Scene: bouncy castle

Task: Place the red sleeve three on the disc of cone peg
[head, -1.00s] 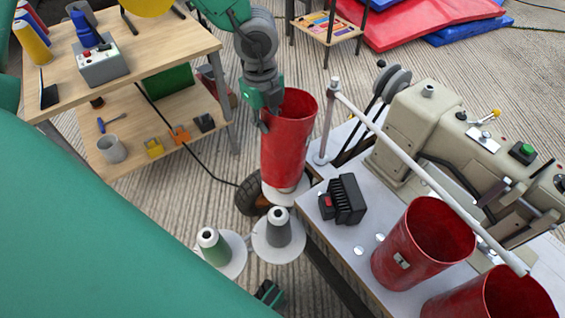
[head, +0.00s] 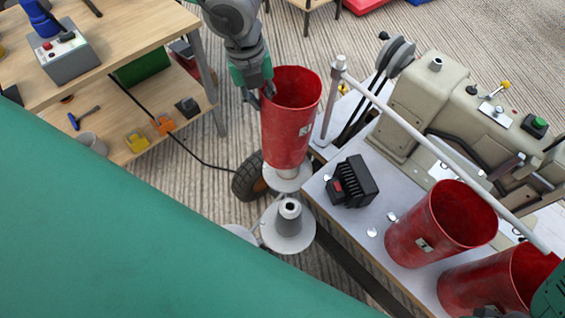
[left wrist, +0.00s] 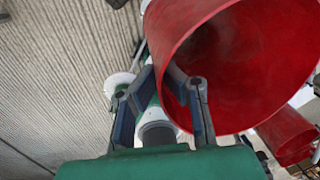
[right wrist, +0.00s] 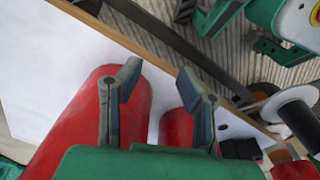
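A red sleeve (head: 287,125) stands upright over a white disc (head: 288,182) beside the table; whether its bottom rests fully there I cannot tell. My left gripper (head: 258,94) is at its left rim. In the left wrist view, the gripper (left wrist: 160,95) has its fingers spread, the right finger overlapping the sleeve rim (left wrist: 180,55). A grey cone peg (head: 289,215) stands bare on a nearby disc. Two more red sleeves (head: 440,228) (head: 490,285) stand on the table; the labels are too small to read. My right gripper (right wrist: 160,82) is open over two red sleeves.
A beige sewing machine (head: 430,110) and slanted metal rail (head: 440,150) stand on the white table (head: 330,215). A black finned box (head: 352,182) sits near its left edge. A wooden shelf table (head: 130,40) stands at the left. Ribbed floor lies between them.

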